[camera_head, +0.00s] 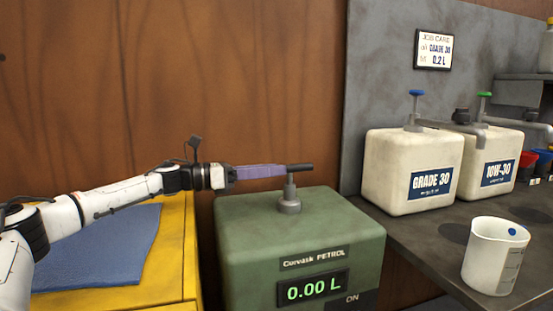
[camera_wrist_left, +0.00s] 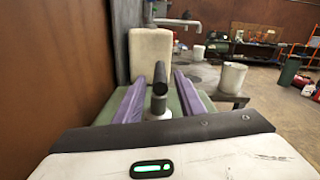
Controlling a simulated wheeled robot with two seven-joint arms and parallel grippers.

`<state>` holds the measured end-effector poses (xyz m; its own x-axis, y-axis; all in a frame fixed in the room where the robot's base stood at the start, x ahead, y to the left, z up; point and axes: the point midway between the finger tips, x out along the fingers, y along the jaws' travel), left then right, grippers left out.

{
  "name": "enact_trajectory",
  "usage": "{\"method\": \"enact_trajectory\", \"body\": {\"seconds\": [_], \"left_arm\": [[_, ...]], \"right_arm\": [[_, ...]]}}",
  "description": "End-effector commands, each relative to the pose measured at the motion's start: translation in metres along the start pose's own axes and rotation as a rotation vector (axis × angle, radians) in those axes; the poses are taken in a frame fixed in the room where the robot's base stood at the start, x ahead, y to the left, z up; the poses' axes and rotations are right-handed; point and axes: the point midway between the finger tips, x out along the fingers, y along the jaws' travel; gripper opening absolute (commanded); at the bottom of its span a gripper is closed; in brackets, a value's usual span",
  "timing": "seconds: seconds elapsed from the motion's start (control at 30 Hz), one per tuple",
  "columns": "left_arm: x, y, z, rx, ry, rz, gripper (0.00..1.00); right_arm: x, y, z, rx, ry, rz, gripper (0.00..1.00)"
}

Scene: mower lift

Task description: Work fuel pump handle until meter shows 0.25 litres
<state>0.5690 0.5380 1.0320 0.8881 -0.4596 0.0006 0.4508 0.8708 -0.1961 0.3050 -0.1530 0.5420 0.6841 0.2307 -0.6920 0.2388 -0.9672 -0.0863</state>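The green fuel pump (camera_head: 300,228) is labelled "Curvask PETROL" and stands between the yellow cabinet and the dark bench. Its lit meter (camera_head: 314,290) reads 0.00 L. On top, a grey post carries a dark bar handle (camera_head: 299,167). My left gripper (camera_head: 284,171) is level with the handle. In the left wrist view, its two purple fingers (camera_wrist_left: 160,92) stand on either side of the handle (camera_wrist_left: 160,80), with a gap on each side. The fingers are open and hold nothing. My right gripper is not in view.
A yellow cabinet (camera_head: 178,245) with a blue mat (camera_head: 105,250) is at the left. On the dark bench (camera_head: 415,236) stand a GRADE 30 tank (camera_head: 392,165), a 10W-30 tank (camera_head: 490,153) and a white measuring jug (camera_head: 494,258). A brown wall (camera_head: 180,80) is behind.

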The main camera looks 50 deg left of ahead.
Motion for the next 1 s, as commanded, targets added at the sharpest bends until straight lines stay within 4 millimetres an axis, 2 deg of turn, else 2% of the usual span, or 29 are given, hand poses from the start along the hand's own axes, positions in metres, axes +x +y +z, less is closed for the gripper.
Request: {"method": "enact_trajectory", "body": {"seconds": [0.03,0.2,0.53,0.77,1.0], "left_arm": [[0.005,-0.001,0.005,-0.003,-0.006,-0.001,0.36],[0.016,-0.001,0.002,0.000,-0.002,-0.001,0.36],[0.019,0.000,-0.001,0.001,0.001,0.000,0.36],[0.019,0.000,0.000,0.001,0.001,0.000,0.00],[0.020,-0.001,0.002,0.001,0.001,-0.002,0.00]], "right_arm": [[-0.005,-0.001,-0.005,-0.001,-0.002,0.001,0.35],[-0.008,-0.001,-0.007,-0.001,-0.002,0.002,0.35],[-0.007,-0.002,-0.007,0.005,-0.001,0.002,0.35],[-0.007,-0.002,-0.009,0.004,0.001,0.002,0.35],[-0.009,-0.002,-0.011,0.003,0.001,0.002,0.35]]}}
